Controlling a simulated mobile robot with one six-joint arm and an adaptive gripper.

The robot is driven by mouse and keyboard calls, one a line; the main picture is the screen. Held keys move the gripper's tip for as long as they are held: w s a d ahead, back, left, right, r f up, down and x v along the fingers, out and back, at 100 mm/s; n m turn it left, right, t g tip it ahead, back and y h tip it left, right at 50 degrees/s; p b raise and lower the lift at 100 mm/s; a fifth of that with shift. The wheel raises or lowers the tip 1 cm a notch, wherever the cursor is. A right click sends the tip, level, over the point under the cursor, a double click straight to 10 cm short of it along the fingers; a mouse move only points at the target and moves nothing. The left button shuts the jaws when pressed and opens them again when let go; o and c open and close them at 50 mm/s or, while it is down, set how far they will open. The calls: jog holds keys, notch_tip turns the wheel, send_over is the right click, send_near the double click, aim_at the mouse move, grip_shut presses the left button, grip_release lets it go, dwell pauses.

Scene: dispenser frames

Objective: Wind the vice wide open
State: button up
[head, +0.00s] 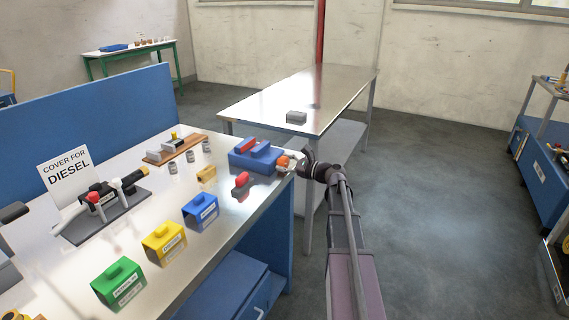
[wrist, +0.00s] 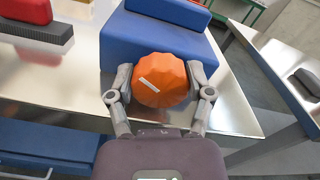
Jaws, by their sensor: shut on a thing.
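The vice (head: 255,155) is a blue block with jaws at the far right corner of the metal bench. A red piece (head: 247,145) shows at its jaws, and the gap between them is hard to judge. Its orange knob (head: 282,161) faces my arm. My gripper (head: 289,166) is at that knob. In the wrist view the gripper (wrist: 161,95) has one finger on each side of the orange knob (wrist: 160,78), shut on it. A white mark on the knob lies tilted. The blue vice body (wrist: 150,40) is right behind the knob and hides the jaws there.
A red-topped dark block (head: 241,184) stands close left of the vice. Blue (head: 200,212), yellow (head: 164,243) and green (head: 118,284) labelled covers line the bench front. A metal table (head: 300,90) with a grey block stands behind.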

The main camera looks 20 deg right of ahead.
jog(key=shift+a+n, duration=0.1)
jog(key=shift+n, duration=0.8)
jog(key=o, duration=1.1)
jog(key=shift+o, duration=0.2)
jog(key=v, duration=1.2)
